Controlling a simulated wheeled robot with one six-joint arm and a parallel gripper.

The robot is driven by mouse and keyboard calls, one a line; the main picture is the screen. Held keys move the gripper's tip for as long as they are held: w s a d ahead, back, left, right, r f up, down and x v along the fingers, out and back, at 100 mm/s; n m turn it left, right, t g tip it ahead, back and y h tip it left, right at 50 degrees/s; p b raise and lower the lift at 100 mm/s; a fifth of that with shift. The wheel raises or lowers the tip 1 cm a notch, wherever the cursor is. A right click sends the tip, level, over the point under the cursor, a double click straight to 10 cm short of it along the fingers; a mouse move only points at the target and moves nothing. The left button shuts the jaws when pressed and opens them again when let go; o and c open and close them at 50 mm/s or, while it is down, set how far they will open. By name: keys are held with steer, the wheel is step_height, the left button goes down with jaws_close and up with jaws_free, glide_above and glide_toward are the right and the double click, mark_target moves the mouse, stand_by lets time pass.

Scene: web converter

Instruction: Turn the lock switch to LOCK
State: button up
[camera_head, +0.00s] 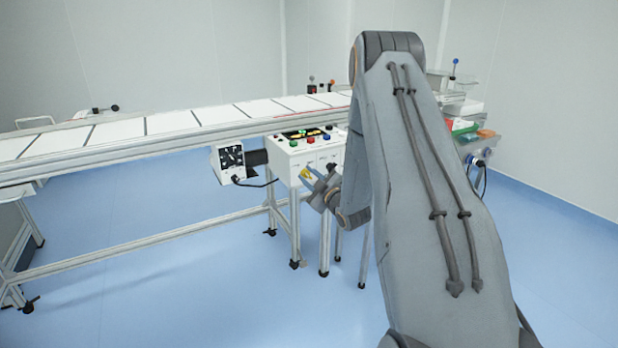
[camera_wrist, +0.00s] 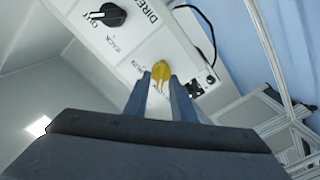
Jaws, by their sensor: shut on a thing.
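The lock switch is a small yellow handle (camera_wrist: 161,71) on the white panel of the control box. In the wrist view it sits between the two blue fingertips of my gripper (camera_wrist: 161,82), which is shut on it. Its lower part and the label marks around it are partly hidden by the fingers, so I cannot read its setting for sure. In the head view my gripper (camera_head: 312,180) is at the front face of the control box (camera_head: 318,153), with a bit of yellow showing at the fingers.
A black selector knob (camera_wrist: 106,14) sits on the same panel, beside the letters "DIREC" and "BACK". A black connector (camera_wrist: 194,88) is right of the fingers. A small dark-faced box (camera_head: 232,160) hangs left of the control box, under the long conveyor (camera_head: 160,122).

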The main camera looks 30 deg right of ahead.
steer(key=shift+n, duration=0.4)
steer(key=o, duration=1.1)
steer(key=shift+c, duration=0.2)
steer(key=shift+s, duration=0.1)
steer(key=s, duration=0.7)
steer(key=shift+s, duration=0.35)
steer(key=shift+d, duration=0.1)
